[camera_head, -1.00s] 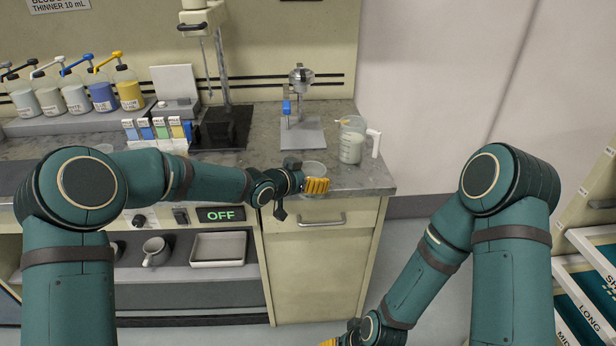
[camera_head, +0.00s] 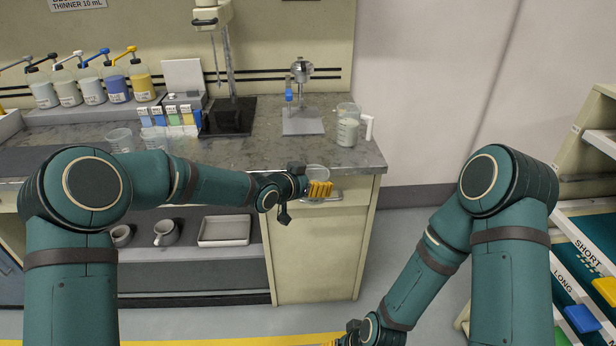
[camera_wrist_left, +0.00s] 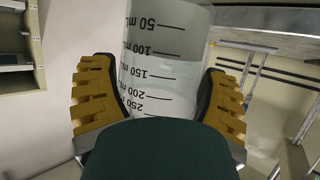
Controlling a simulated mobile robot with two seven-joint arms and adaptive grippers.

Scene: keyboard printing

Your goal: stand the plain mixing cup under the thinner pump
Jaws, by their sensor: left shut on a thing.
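My left gripper (camera_head: 318,188) is shut on a clear cup (camera_head: 316,172) in front of the counter's right end. In the left wrist view the cup (camera_wrist_left: 160,75) sits between the yellow finger pads and shows black mL marks. Several pump bottles stand at the back left of the counter, with black (camera_head: 42,92), white (camera_head: 67,90), blue (camera_head: 116,86) and yellow (camera_head: 140,84) levers among them. I cannot tell which is the thinner pump. A wall sign (camera_head: 78,4) reading thinner 10 mL is cut off at the top. My right gripper (camera_head: 336,343) barely shows at the bottom edge.
Two clear cups (camera_head: 119,140) (camera_head: 153,138) stand on the counter (camera_head: 250,152) near the small colour-labelled packs (camera_head: 168,117). A jug (camera_head: 347,128) and a metal stand (camera_head: 303,123) are at the right.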

